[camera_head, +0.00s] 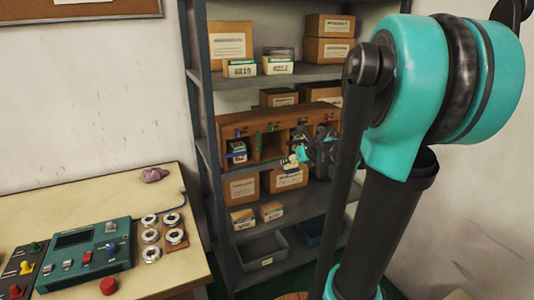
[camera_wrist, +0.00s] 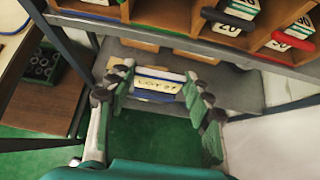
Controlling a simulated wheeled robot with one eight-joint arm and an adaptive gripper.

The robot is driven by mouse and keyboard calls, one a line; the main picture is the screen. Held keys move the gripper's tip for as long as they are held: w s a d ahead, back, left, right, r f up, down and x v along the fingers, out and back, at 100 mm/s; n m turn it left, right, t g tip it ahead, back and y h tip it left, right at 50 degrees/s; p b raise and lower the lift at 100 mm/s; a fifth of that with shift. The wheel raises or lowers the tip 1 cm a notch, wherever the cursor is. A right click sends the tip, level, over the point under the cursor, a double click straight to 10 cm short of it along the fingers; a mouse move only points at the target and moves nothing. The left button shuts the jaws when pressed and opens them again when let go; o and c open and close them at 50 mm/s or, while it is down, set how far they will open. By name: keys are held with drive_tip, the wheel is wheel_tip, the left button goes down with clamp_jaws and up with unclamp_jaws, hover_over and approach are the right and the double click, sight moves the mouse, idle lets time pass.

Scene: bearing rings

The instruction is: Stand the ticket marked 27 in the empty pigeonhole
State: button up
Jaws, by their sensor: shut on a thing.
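The ticket (camera_wrist: 158,86) is a pale card with a blue edge, and its label appears to read LOT 27. My gripper (camera_wrist: 160,90) is shut on it, with a finger on each side. In the head view the ticket (camera_head: 290,163) is small, in front of the wooden pigeonhole rack (camera_head: 238,128). My gripper (camera_head: 301,154) is beside it, partly hidden by my arm. The empty pigeonhole (camera_head: 269,150) is left of my gripper, next to one holding a blue-and-white block. In the wrist view the empty pigeonhole (camera_wrist: 160,14) is at the top, beyond the ticket.
Other pigeonholes hold numbered blocks with a black handle (camera_wrist: 228,20) and a red handle (camera_wrist: 290,40). A grey shelf upright (camera_wrist: 62,45) stands at left. Cardboard boxes (camera_head: 288,178) sit on the shelf below. A desk (camera_head: 110,200) with a control box is at left.

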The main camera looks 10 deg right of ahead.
drive_tip(key=w+a, duration=0.2)
drive_tip(key=w, duration=0.3)
drive_tip(key=w+a, duration=0.1)
drive_tip(key=w, duration=0.4)
drive_tip(key=w+a, duration=0.2)
drive_tip(key=w, duration=0.3)
drive_tip(key=shift+w+a+r, duration=0.1)
drive_tip(key=shift+a+r, duration=0.25)
drive_tip(key=shift+w+f, duration=0.35)
drive_tip(key=shift+f, duration=0.35)
drive_tip(key=shift+a, duration=0.1)
drive_tip(key=shift+f, duration=0.15)
drive_tip(key=o, duration=1)
